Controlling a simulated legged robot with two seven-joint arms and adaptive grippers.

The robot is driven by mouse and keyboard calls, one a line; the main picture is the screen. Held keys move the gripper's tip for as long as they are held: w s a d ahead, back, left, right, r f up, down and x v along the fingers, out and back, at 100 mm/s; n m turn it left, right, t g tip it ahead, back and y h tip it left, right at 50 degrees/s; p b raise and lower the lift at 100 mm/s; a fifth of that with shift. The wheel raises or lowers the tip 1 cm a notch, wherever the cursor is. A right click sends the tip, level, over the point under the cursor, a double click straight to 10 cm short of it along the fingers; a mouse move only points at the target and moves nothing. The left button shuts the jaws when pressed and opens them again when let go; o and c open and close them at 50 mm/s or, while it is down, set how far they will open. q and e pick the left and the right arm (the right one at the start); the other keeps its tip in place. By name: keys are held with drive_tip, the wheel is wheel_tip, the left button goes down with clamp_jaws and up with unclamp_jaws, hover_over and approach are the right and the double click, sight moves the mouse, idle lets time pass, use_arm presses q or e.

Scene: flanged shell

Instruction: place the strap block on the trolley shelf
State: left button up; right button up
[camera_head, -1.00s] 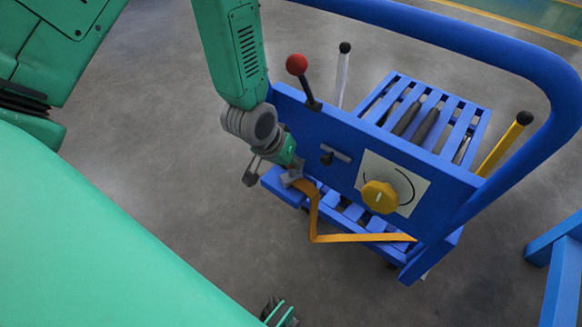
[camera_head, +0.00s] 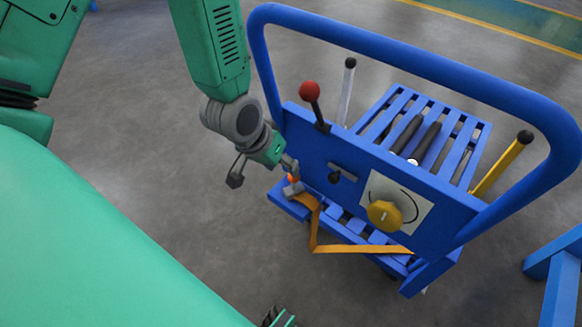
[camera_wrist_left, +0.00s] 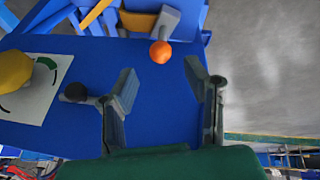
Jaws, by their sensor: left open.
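The strap block is a small grey block (camera_head: 293,189) with an orange ball on top. It appears to stand at the left end of the trolley's low blue slatted shelf (camera_head: 285,205). An orange strap (camera_head: 340,248) runs from it, bends, and goes right across the shelf front. My left gripper (camera_head: 266,174) is open, just above and left of the block. In the left wrist view the orange ball (camera_wrist_left: 161,52) shows beyond the gap between the open fingers (camera_wrist_left: 163,80), apart from them. The block's underside is hidden. My right gripper is not clearly seen.
The blue trolley panel (camera_head: 350,190) carries a red-ball lever (camera_head: 310,91), a yellow knob (camera_head: 384,214) and a small dark T-handle. A blue push bar (camera_head: 400,60) arches above. Dark rollers lie on the upper slats. The grey floor at left is clear.

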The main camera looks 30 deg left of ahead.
use_arm(q)
drive_tip(key=v, duration=0.2)
drive_tip(key=d+p+v, duration=0.1)
drive_tip(key=v, duration=0.1)
drive_tip(key=shift+r, duration=0.15)
use_arm(e)
drive_tip(key=shift+d+r, duration=0.4)
drive_tip(key=shift+r, duration=0.25)
use_arm(q)
drive_tip(key=shift+a, duration=0.15)
drive_tip(key=shift+a, duration=0.3)
use_arm(e)
drive_tip(key=shift+a+r, duration=0.1)
drive_tip(key=shift+a, duration=0.25)
use_arm(q)
drive_tip(key=shift+s, duration=0.1)
